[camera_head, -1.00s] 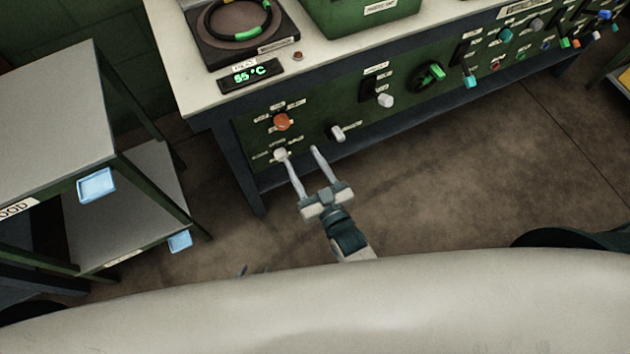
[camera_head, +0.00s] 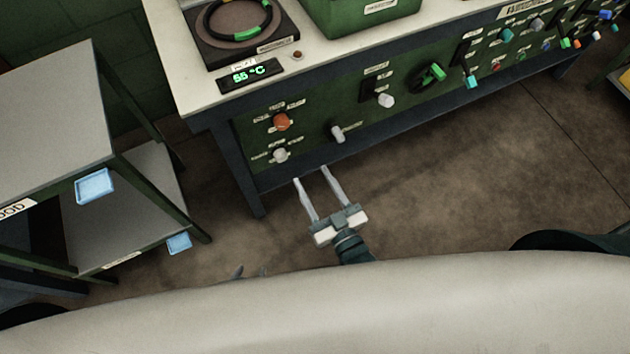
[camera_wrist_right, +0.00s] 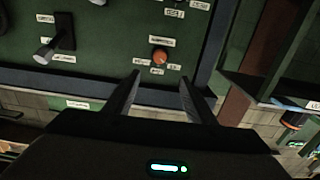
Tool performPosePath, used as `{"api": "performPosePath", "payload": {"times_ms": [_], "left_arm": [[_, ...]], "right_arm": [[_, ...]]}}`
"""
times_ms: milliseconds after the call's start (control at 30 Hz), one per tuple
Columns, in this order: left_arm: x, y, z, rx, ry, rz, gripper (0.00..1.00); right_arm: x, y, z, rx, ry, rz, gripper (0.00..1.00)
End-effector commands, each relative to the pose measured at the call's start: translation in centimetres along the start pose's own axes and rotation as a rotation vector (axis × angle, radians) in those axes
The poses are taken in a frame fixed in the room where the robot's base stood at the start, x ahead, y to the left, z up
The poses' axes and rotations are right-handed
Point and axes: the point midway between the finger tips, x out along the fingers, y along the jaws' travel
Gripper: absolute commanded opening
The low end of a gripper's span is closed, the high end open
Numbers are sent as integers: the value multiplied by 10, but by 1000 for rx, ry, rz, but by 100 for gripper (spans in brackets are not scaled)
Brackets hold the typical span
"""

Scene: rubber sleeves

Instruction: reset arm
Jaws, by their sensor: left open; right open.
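My right gripper (camera_head: 311,174) is open and empty in the head view, its two pale fingers pointing at the lower left part of the green control panel (camera_head: 310,118). Its fingertips are apart from the panel, below and right of a white knob (camera_head: 280,155). In the right wrist view the open fingers (camera_wrist_right: 158,82) have nothing between them, and an orange knob (camera_wrist_right: 160,57) shows beyond them. My left gripper (camera_head: 250,272) shows only as small fingertips at the edge of my pale body, which hides the rest. It looks open.
The bench carries a plate with a dark ring (camera_head: 238,18), a 55 °C display (camera_head: 252,76) and a green bin (camera_head: 362,15). Several knobs jut from the panel. A grey shelf unit (camera_head: 60,105) with blue tags stands at left. The floor (camera_head: 440,180) is clear.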

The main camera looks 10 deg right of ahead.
Motion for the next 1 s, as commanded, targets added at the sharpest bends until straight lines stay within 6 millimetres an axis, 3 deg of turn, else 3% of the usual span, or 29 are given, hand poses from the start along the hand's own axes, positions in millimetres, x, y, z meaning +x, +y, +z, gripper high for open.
{"api": "performPosePath", "payload": {"times_ms": [433,567,667,767,1000], "left_arm": [[2,12,-3,-10,4,10,50],[2,11,-3,-9,4,10,50],[2,10,-2,-8,3,8,50],[1,6,-1,-5,1,6,50],[-1,-3,4,3,-5,-2,50]], "right_arm": [[0,0,1,0,-2,0,50],[-1,1,13,1,-30,-1,50],[-4,4,38,4,-87,-3,50],[-12,8,77,9,-180,-4,50],[-60,28,204,33,-504,11,50]]}}
